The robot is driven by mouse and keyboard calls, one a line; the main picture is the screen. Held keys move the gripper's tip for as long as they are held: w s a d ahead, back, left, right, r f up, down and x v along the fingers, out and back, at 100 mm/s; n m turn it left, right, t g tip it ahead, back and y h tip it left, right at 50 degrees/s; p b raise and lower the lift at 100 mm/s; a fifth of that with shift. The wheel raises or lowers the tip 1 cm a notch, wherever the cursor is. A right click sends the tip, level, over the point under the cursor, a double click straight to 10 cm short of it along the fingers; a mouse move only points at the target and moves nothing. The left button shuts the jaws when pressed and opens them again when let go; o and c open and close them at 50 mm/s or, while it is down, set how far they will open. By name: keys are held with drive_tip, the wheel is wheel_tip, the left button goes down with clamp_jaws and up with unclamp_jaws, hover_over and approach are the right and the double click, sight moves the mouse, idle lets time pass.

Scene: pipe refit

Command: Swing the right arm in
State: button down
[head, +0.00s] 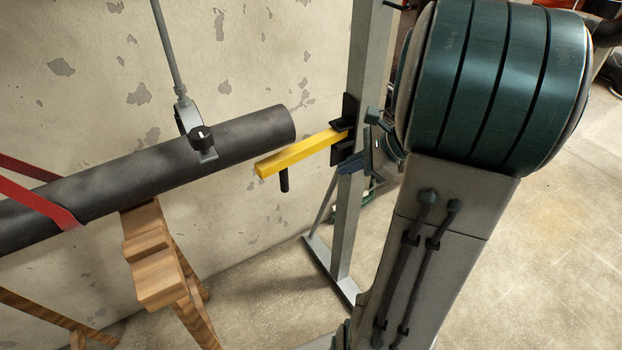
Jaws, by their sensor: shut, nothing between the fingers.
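The right arm is a yellow square bar (298,153) on a black hinge bracket (345,130) fixed to a grey upright post (347,215). It points left from the post, and its free end shows just below the pipe's right end in the picture. A short black handle (284,181) hangs under the bar near that free end. The dark grey pipe (150,160) slopes up to the right. I cannot tell whether bar and pipe touch. My gripper (368,166) is beside the post, right of the bracket, shut and empty, partly hidden behind my arm.
A wooden trestle (158,262) stands under the pipe and a red strap (42,190) crosses it. A grey rod with a clamp (188,118) holds the pipe from above. The worn wall (270,50) is close behind. The post's foot (325,268) spreads on the floor.

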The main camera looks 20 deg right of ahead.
drive_tip(key=w+a+f+n+b, duration=0.7)
drive_tip(key=a+n, duration=0.1)
drive_tip(key=n, duration=0.6)
drive_tip(key=shift+a+b, duration=0.3)
drive_tip(key=shift+a, duration=0.1)
drive_tip(key=shift+w+a+b, duration=0.2)
drive_tip(key=shift+w, duration=0.3)
drive_tip(key=shift+w+a+b, duration=0.15)
drive_tip(key=shift+w+a, duration=0.05)
drive_tip(key=shift+w, duration=0.25)
